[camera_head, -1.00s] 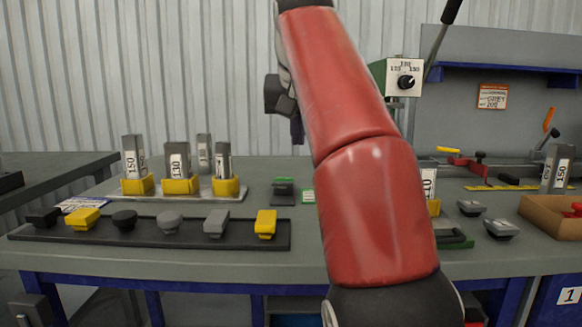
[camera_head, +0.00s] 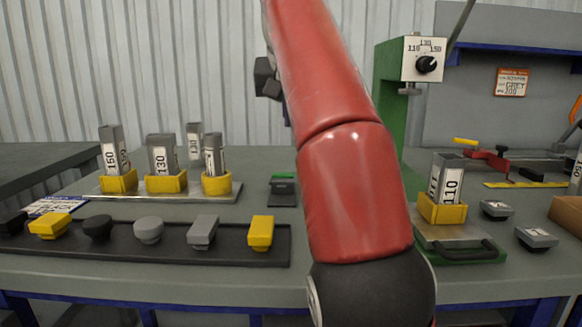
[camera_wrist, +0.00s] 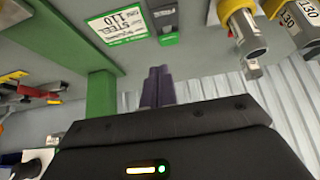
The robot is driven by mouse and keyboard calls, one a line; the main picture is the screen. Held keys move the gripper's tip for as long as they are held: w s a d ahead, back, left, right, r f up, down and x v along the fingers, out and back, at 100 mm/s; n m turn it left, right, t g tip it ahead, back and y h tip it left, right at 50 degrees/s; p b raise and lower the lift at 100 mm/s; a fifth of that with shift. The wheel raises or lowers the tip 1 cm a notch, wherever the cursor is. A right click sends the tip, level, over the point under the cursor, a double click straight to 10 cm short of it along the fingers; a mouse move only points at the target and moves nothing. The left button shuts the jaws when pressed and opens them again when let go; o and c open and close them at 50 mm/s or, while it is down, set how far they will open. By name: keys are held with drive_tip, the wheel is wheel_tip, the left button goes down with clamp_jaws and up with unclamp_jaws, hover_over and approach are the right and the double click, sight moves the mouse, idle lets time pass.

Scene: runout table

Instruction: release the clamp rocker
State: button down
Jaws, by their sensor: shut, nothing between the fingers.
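My gripper's purple fingers (camera_wrist: 158,86) are together and empty, with no contact visible. In the head view my arm hides most of the gripper. A green press column (camera_head: 392,100) carries a white dial plate (camera_head: 424,59) with a black knob.
A yellow holder (camera_head: 442,209) with a 110 post stands on a plate at right. Several labelled posts in yellow holders stand on a left plate (camera_head: 100,194). A black strip (camera_head: 270,258) with several knobs lies in front. Grey blocks (camera_head: 536,238) and a brown box (camera_head: 567,217) are at right.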

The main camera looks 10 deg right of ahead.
drive_tip(key=b, duration=0.1)
hover_over(291, 182)
drive_tip(key=w, duration=0.2)
drive_tip(key=f, duration=0.8)
drive_tip(key=shift+w+d+f, duration=0.1)
drive_tip(key=shift+d, duration=0.2)
drive_tip(key=shift+s+a+f+b, duration=0.1)
drive_tip(key=shift+s+f+b, duration=0.1)
drive_tip(key=shift+f+b, duration=0.3)
drive_tip(key=shift+s+a+f+b, duration=0.1)
drive_tip(key=shift+s+f+b, duration=0.15)
drive_tip(key=shift+f, duration=0.9)
drive_tip(key=shift+f+b, duration=0.1)
drive_tip(key=shift+b, duration=0.25)
drive_tip(key=b, duration=0.2)
drive_tip(key=f+t+b, duration=0.1)
drive_tip(key=b, duration=0.1)
drive_tip(key=shift+s+f, duration=0.2)
drive_tip(key=shift+s, duration=0.1)
drive_tip(key=t+b, duration=0.1)
drive_tip(key=b, duration=0.2)
drive_tip(key=f+t+h+b, duration=0.1)
drive_tip(key=b, duration=0.2)
drive_tip(key=shift+s+a+t, duration=0.15)
drive_tip(key=shift+s+t, duration=0.15)
drive_tip(key=shift+s, duration=0.1)
drive_tip(key=shift+s+b, duration=0.1)
drive_tip(key=shift+b, duration=0.25)
